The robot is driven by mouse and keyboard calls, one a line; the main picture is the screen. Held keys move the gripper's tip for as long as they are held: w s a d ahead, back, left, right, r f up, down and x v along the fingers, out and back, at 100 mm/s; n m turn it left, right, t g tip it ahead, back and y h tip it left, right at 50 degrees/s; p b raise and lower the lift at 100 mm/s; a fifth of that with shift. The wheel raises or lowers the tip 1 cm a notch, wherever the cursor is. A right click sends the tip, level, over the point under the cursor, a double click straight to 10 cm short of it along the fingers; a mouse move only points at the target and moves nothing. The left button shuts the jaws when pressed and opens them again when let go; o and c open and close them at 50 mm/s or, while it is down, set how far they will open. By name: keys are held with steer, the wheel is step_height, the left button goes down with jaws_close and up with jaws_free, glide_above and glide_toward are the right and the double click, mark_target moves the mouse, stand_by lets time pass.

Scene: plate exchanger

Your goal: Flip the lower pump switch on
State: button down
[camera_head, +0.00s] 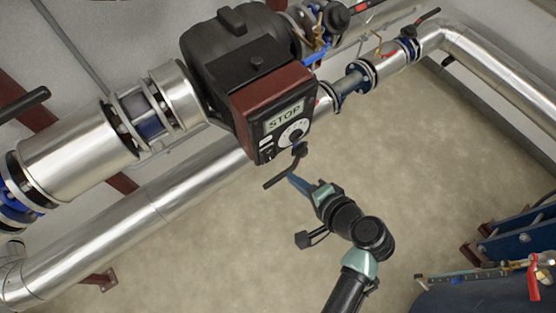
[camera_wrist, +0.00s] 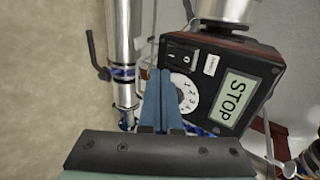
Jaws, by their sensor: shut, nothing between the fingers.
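The pump's control box (camera_head: 271,98) has a dark red side and a black face. Its display (camera_head: 284,116) reads STOP, also in the wrist view (camera_wrist: 236,99). A white numbered dial (camera_head: 294,135) sits beside the display. A black rocker switch (camera_wrist: 182,53) marked with 0 and I is at the face's edge, by a small white label (camera_wrist: 211,64). It is tiny in the head view (camera_head: 266,154), and its position is unclear. My gripper (camera_head: 293,181) has blue fingers, shut and empty. In the wrist view its fingertips (camera_wrist: 159,74) appear left of the switch and dial; contact is not visible.
A black lever handle (camera_head: 279,176) lies near my fingertips in the head view. Silver pipes (camera_head: 140,221) run along the wall side. A dark pump body (camera_head: 232,45) is behind the box. The beige floor (camera_head: 420,160) is clear; blue equipment (camera_head: 520,238) stands at right.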

mark_target(270, 156)
steer(key=w+a+f, duration=0.1)
steer(key=w, duration=0.1)
steer(key=w+a, duration=0.1)
steer(key=w+a+f+p, duration=0.1)
steer(key=w+a, duration=0.1)
steer(key=shift+w+f, duration=0.3)
steer(key=shift+w, duration=0.05)
steer(key=shift+a, duration=0.1)
steer(key=shift+w+f, duration=0.1)
steer(key=shift+r+p, duration=0.8)
steer(key=shift+r, duration=0.15)
steer(key=shift+f, duration=0.1)
